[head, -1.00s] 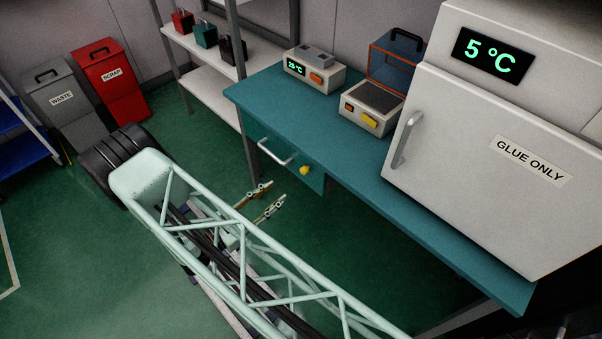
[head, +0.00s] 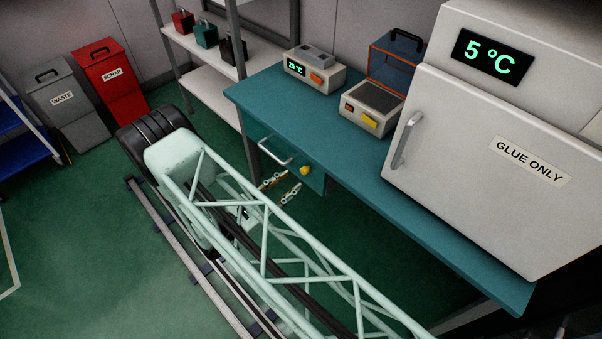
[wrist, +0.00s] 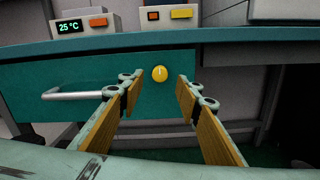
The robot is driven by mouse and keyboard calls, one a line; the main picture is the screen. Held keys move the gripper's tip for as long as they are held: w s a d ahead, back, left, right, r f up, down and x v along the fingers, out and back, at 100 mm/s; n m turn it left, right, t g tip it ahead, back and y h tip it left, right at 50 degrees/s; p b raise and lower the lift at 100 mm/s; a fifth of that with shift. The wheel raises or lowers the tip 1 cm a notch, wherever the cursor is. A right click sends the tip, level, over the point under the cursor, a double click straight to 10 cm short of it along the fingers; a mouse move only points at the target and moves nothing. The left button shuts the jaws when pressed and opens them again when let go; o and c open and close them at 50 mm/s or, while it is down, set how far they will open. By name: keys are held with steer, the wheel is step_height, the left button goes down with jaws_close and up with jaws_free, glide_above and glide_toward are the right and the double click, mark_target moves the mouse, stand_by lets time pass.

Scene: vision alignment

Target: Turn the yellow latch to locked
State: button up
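The yellow latch (head: 305,170) is a small round knob on the teal drawer front under the bench, right of the drawer handle. It also shows in the wrist view (wrist: 159,74), with a short pale upright mark on its face. My gripper (head: 281,188) is in front of the drawer, just short of the latch. In the wrist view my gripper (wrist: 157,88) is open and empty, with wood-coloured pads either side of the latch's line of sight. The fingertips look apart from the latch. Nothing hides the latch face.
A metal drawer handle (wrist: 78,93) sticks out left of the latch. A white GLUE ONLY cabinet (head: 470,150) stands at right.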

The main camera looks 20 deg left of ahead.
mark_target(302, 172)
steer(key=shift+x, duration=3.25)
steer(key=c, duration=0.9)
steer(key=shift+o, duration=0.2)
